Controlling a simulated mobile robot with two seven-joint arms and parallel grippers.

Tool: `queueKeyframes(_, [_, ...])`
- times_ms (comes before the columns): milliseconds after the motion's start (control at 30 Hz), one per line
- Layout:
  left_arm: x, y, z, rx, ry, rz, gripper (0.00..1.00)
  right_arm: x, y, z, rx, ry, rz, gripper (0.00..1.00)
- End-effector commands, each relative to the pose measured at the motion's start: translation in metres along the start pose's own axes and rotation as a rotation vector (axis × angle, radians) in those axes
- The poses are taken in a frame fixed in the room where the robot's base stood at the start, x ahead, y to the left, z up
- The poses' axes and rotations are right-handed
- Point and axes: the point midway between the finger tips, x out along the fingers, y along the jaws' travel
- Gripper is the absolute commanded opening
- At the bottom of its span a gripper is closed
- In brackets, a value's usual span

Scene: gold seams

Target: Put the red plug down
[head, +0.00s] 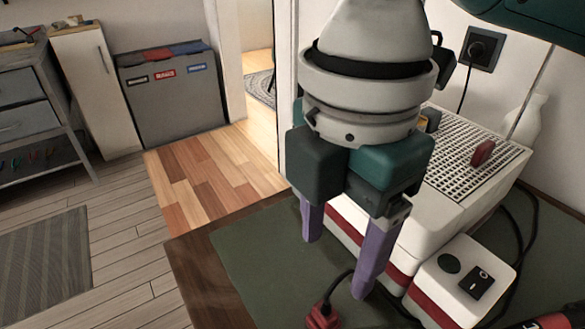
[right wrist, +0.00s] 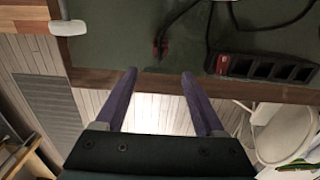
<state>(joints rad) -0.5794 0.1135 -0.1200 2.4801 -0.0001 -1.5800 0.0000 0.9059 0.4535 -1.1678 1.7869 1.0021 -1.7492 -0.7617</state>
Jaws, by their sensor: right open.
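The red plug (head: 323,316) lies on the green mat (head: 262,262) near the bottom edge of the head view, with a black cable running from it. In the right wrist view the red plug (right wrist: 160,46) shows beyond the fingertips, on the mat. My right gripper (head: 337,268) is open with purple fingers, and nothing shows between them. It is above the mat, apart from the plug in the picture. In the right wrist view the gripper (right wrist: 159,74) has its fingers spread apart. My left gripper is not in view.
A white machine with a grille (head: 455,165) and a small white switch box (head: 465,278) stand to the right. A black power strip (right wrist: 266,67) with a red end lies near the table's wooden edge (right wrist: 165,81). A wall socket (head: 482,48) holds a black plug. Bare mat shows left of the gripper.

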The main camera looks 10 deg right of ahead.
Motion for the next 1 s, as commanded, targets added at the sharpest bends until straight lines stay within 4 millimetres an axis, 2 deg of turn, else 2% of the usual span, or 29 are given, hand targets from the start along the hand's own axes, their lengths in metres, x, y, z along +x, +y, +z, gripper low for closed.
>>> queueKeyframes(200, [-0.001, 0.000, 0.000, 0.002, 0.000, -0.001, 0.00, -0.004, -0.001, -0.003, 0.006, 0.008, 0.002, 0.71])
queueKeyframes(267, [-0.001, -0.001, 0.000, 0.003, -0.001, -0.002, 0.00, -0.001, -0.003, -0.011, 0.021, 0.032, 0.012, 0.71])
queueKeyframes(367, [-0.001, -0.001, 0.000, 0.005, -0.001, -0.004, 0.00, 0.008, -0.009, -0.036, 0.095, 0.114, 0.047, 0.71])
queueKeyframes(500, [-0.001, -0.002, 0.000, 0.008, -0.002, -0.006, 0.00, 0.015, -0.019, -0.071, 0.347, 0.283, 0.121, 0.71])
queueKeyframes(600, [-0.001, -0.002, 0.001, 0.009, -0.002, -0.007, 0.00, 0.018, -0.027, -0.076, 0.612, 0.380, 0.162, 0.71])
queueKeyframes(667, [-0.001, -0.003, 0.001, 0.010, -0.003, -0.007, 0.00, 0.021, -0.034, -0.069, 0.790, 0.413, 0.180, 0.71])
queueKeyframes(767, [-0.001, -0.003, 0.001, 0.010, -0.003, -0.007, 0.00, 0.030, -0.055, -0.044, 1.099, 0.419, 0.205, 0.71])
queueKeyframes(900, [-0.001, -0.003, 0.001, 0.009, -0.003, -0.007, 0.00, 0.044, -0.097, 0.002, 1.461, 0.337, 0.243, 0.71])
queueKeyframes(1000, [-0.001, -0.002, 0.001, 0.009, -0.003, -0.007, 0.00, 0.049, -0.124, 0.027, 1.626, 0.264, 0.270, 0.71])
